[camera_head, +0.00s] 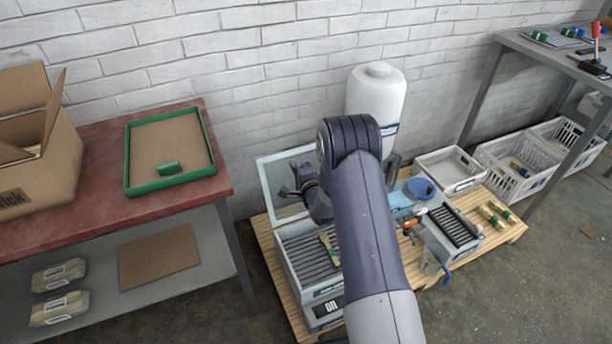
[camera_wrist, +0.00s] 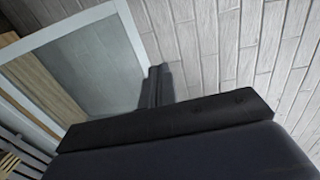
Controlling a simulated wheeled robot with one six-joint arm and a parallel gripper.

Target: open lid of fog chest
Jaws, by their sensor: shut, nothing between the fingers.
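The fog chest (camera_head: 310,277) is a light grey box on a wooden pallet, with dark slats showing in its open top. Its lid (camera_head: 268,181), a clear pane in a pale blue frame, stands raised at the chest's back, near the wall. In the wrist view the lid's frame (camera_wrist: 127,32) and pane fill the upper left. My gripper (camera_head: 286,191) is shut and empty in front of the lid's pane. In the wrist view its fingers (camera_wrist: 155,86) are together by the frame's right edge; I cannot tell whether they touch it. My arm hides the chest's right side.
A wooden-handled piece (camera_head: 329,250) lies on the slats. A white tank (camera_head: 376,95) stands behind my arm. A second slatted unit (camera_head: 452,228) and a white bin (camera_head: 450,168) are to the right. A red-topped table (camera_head: 215,185) stands close on the left.

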